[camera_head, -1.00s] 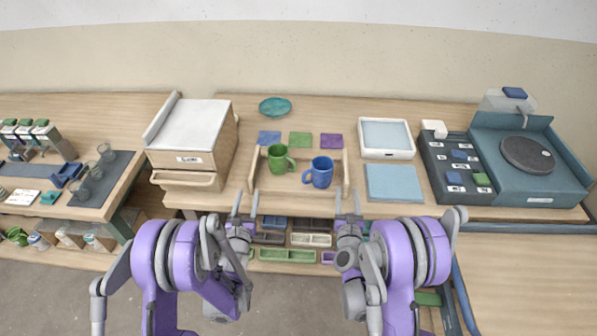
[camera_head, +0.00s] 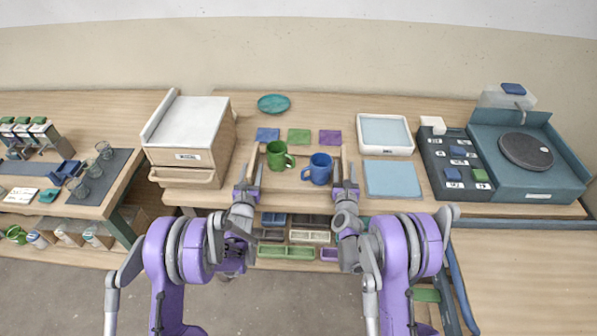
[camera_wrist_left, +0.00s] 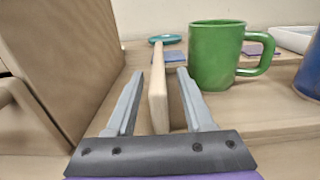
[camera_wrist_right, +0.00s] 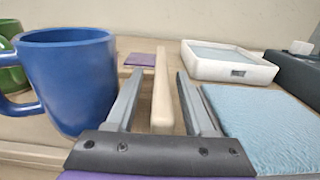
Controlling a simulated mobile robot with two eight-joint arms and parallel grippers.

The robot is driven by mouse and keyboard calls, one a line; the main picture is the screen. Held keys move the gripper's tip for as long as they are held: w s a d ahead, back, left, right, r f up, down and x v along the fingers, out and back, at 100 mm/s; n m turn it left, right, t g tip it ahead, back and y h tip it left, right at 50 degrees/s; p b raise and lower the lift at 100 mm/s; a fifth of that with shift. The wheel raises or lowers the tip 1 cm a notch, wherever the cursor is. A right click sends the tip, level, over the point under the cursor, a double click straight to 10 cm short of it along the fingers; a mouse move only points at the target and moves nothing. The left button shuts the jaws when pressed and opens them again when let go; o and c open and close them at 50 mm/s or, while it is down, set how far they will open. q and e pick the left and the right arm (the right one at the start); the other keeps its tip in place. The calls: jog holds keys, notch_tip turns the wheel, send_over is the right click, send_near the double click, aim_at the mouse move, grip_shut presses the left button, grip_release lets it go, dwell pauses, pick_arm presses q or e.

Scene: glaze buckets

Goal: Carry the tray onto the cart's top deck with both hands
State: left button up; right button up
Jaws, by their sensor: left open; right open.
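The wooden tray stands on the middle table and holds a green mug (camera_head: 279,156) and a blue mug (camera_head: 318,168). Its left side wall (camera_wrist_left: 158,95) runs between the fingers of my left gripper (camera_wrist_left: 153,95). Its right side wall (camera_wrist_right: 161,95) runs between the fingers of my right gripper (camera_wrist_right: 155,95). Both grippers are open, with gaps showing beside the walls. In the head view, my left gripper (camera_head: 247,178) is at the tray's near left and my right gripper (camera_head: 345,177) at its near right. The cart (camera_head: 530,258) seems to be the wooden-topped one at the lower right.
A drawer box (camera_head: 187,140) stands close left of the tray. A blue textured slab (camera_head: 392,180) and a white framed tray (camera_head: 385,135) lie to its right. A teal turntable station (camera_head: 527,155) is further right. The cart's visible top is bare.

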pick_arm(q)
jog(key=shift+w, duration=0.25)
pick_arm(e)
jog(key=shift+w, duration=0.25)
pick_arm(q)
grip_shut()
pick_arm(e)
grip_shut()
dwell(0.9)
